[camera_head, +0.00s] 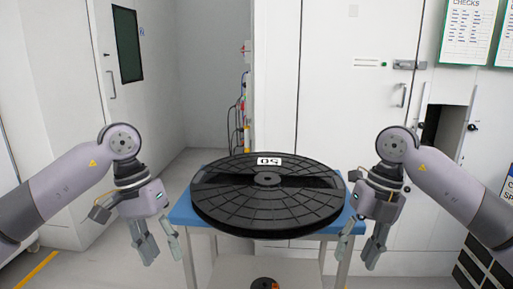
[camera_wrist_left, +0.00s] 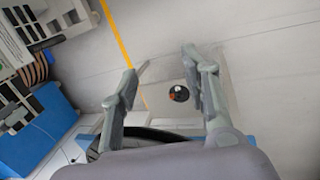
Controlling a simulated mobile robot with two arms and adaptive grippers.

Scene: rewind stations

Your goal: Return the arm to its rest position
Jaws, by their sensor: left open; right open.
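My left gripper (camera_head: 160,248) hangs to the left of the blue-topped table, open and empty, its fingers pointing down. In the left wrist view its two fingers (camera_wrist_left: 162,88) are spread apart with floor behind them. My right gripper (camera_head: 360,250) hangs at the table's right side, open, with nothing visible between its fingers. Both my arms are bent at the elbow, roughly mirrored.
A small dark round object with an orange part (camera_head: 264,284) sits below the table, also visible in the left wrist view (camera_wrist_left: 179,93). White doors and a wall stand behind. Yellow floor tape (camera_head: 36,270) runs at left. Cables (camera_head: 240,112) hang behind the table.

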